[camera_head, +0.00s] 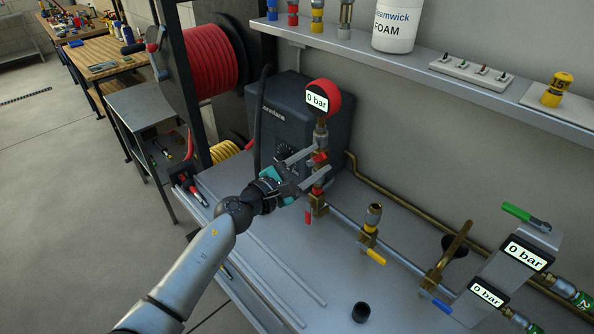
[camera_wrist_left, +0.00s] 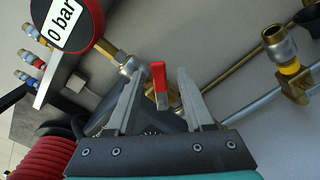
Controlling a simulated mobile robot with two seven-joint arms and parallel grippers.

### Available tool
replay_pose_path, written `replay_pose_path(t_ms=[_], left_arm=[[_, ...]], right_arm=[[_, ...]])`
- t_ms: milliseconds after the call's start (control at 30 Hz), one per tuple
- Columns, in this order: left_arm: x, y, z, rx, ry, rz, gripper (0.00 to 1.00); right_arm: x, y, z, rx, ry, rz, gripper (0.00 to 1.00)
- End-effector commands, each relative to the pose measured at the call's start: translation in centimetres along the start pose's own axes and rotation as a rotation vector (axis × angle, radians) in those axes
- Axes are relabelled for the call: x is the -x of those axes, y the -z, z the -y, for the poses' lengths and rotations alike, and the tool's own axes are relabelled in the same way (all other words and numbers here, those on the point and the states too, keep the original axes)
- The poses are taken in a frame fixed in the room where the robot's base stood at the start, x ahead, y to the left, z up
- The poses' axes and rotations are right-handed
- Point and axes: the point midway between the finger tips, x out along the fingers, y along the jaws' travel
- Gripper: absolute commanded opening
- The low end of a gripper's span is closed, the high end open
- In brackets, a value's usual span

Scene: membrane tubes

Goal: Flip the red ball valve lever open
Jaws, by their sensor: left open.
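The red ball valve lever (camera_wrist_left: 159,84) stands between the two spread fingers of my left gripper (camera_wrist_left: 160,85) in the left wrist view, with a visible gap on each side. In the head view, my left gripper (camera_head: 326,164) is open at the vertical brass pipe stack below the red round gauge (camera_head: 320,97), which reads 0 bar. A red part (camera_head: 319,158) shows between its fingers there. Another small red lever (camera_head: 308,216) hangs lower on the same pipe stack. Part of the valve body is hidden behind the fingers. My right gripper is not in view.
A dark grey box unit (camera_head: 300,115) stands behind the gripper. A black cap (camera_head: 361,312) sits on the bench. A shelf (camera_head: 400,66) overhangs the back.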

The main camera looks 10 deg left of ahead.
Motion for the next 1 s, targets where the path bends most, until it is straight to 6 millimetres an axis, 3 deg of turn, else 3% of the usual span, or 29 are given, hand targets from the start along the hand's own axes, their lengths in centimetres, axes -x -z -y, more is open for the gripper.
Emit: replay_pose_path(t_ms=[167, 700, 1000], left_arm=[[2.0, 0.1, 0.0, -0.003, 0.001, -0.003, 0.53], [11.6, 0.3, 0.2, -0.001, 0.002, -0.002, 0.53], [14.6, 0.1, 0.1, 0.000, 0.001, -0.001, 0.53]], right_arm=[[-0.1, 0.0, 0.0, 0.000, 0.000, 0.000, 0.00], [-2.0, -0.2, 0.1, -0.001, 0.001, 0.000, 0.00], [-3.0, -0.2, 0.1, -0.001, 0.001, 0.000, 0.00]])
